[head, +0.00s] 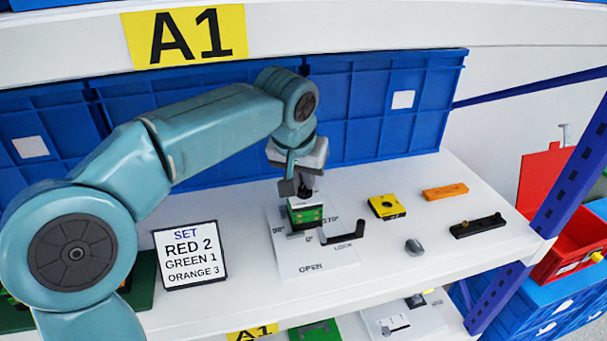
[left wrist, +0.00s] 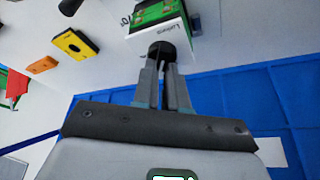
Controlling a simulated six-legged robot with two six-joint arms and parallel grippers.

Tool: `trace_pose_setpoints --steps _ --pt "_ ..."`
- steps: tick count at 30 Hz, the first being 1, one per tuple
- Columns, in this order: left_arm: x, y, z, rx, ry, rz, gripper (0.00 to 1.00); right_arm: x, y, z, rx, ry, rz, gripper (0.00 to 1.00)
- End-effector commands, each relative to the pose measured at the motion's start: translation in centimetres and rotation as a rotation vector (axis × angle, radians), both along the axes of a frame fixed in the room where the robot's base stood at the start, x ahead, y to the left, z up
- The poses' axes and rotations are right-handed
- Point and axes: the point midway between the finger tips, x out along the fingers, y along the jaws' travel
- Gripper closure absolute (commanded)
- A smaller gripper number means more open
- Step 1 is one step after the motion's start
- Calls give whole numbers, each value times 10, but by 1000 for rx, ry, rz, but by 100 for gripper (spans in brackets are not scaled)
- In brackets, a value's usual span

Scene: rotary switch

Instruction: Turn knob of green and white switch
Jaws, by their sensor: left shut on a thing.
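The green and white switch (head: 305,213) stands on a white card on the shelf in the head view. It also shows at the top of the left wrist view (left wrist: 160,12). Its black knob (left wrist: 161,48) is on the side facing my gripper. My left gripper (head: 303,187) comes down from above the switch. In the left wrist view its two fingers (left wrist: 165,62) are closed around the black knob. The gripper partly hides the knob in the head view. My right gripper is in neither view.
The card (head: 315,262) has angle marks and the words OPEN and LOCK. A black handle (head: 343,235) is right of the switch. A yellow block (head: 386,206), an orange block (head: 445,191) and a black part (head: 478,225) lie further right. Blue bins (head: 385,125) stand behind.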

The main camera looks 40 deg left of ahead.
Motion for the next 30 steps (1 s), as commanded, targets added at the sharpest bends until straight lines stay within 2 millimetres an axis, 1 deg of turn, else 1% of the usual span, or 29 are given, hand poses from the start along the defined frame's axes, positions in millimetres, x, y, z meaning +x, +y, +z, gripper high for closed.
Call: trace_pose_setpoints --steps 6,15,21,30 --pt "1 -1 2 0 -1 200 100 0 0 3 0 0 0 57" --pt "1 -1 1 0 -3 430 100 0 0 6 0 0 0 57" --pt "1 -1 1 -1 -3 530 100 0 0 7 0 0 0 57" --pt "1 -1 1 -1 -2 594 100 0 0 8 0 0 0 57"
